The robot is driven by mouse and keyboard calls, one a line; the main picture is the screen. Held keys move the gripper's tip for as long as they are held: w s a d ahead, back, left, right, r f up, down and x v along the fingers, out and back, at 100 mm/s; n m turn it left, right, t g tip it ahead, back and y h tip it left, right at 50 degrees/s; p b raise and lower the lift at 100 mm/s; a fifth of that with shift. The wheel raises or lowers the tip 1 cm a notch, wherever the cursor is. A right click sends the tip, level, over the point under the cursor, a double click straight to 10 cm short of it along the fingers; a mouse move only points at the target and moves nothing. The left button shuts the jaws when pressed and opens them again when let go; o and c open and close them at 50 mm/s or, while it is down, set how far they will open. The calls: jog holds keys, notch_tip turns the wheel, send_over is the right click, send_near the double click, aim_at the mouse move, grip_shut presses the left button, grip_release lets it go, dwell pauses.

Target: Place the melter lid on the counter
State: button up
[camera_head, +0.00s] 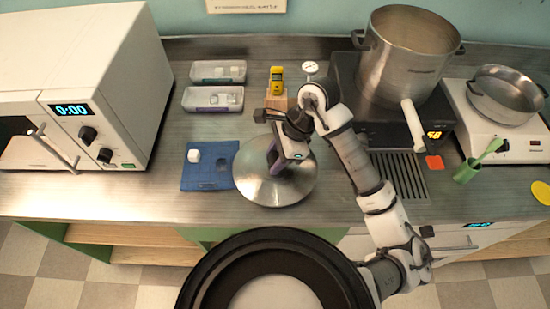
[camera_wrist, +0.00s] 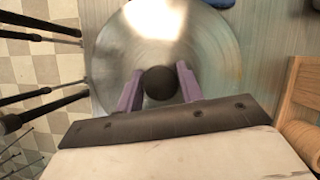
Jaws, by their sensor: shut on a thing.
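The melter lid (camera_head: 296,187) is a round, shiny metal disc with a dark round knob (camera_wrist: 160,83). In the head view it is at the counter's front middle, overlapping the right edge of a blue mat. My gripper (camera_head: 276,163) is above the lid's centre. In the wrist view my gripper (camera_wrist: 158,88) has its two purple fingers on either side of the knob, shut on it. The lid (camera_wrist: 215,50) fills much of that view. I cannot tell whether the lid touches the counter (camera_head: 340,214). The melter pot (camera_head: 403,65) stands open at the back right.
A blue mat (camera_head: 197,180) with a white cube lies left of the lid. Two trays (camera_head: 228,107), a yellow device (camera_head: 277,82) and a wooden block are behind. A microwave (camera_head: 125,75) stands left.

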jog(key=shift+f, duration=0.55)
grip_shut()
jog(key=o, duration=1.1)
grip_release()
jog(key=shift+o, duration=0.2)
jog(key=b+v, duration=0.3)
jog(key=v, duration=0.9)
